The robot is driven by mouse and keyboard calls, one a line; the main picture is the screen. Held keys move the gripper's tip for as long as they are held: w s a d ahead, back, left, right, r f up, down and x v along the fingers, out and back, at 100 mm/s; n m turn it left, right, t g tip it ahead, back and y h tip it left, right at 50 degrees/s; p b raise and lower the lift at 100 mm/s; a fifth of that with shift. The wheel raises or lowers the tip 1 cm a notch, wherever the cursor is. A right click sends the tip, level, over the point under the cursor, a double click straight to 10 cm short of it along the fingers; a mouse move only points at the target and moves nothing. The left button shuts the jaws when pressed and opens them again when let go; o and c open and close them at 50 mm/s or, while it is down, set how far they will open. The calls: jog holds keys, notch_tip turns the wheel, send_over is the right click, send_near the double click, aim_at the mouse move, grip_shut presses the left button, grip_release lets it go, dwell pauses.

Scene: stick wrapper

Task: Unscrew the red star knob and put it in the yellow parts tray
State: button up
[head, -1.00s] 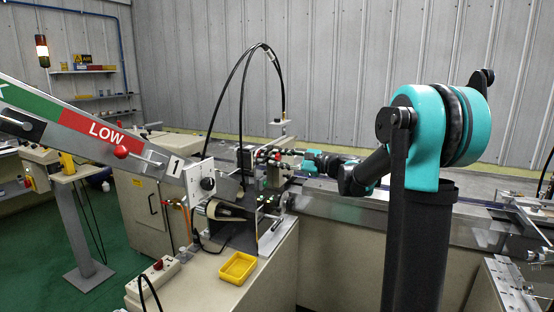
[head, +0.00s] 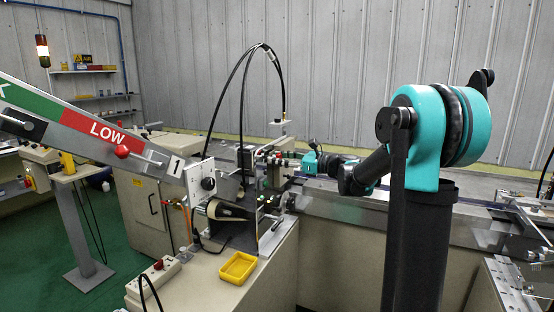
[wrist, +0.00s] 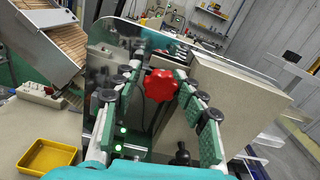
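The red star knob (wrist: 160,85) is in the middle of the wrist view, between the ends of my gripper's two green-padded fingers. My gripper (wrist: 162,78) is open, its fingers spread on either side of the knob with narrow gaps showing. The knob's stem and mount are hidden behind it. In the head view my gripper (head: 278,165) reaches left to the machine's head, and I cannot make out the knob there. The empty yellow parts tray (head: 238,267) sits on the cream bench top in front of the machine. It also shows at lower left in the wrist view (wrist: 46,157).
A power strip (head: 153,279) lies left of the tray. Black cables (head: 241,90) arch above the machine, and a sloping chute (head: 90,130) comes in from the left. Bare bench surrounds the tray.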

jog(key=m, duration=0.3)
jog(key=shift+f+m, duration=0.15)
jog(key=shift+m, duration=0.25)
jog(key=m, duration=0.3)
jog(key=shift+m, duration=0.3)
jog(key=m, duration=0.3)
jog(key=shift+m, duration=0.3)
jog(key=m, duration=0.4)
jog(key=shift+m, duration=0.3)
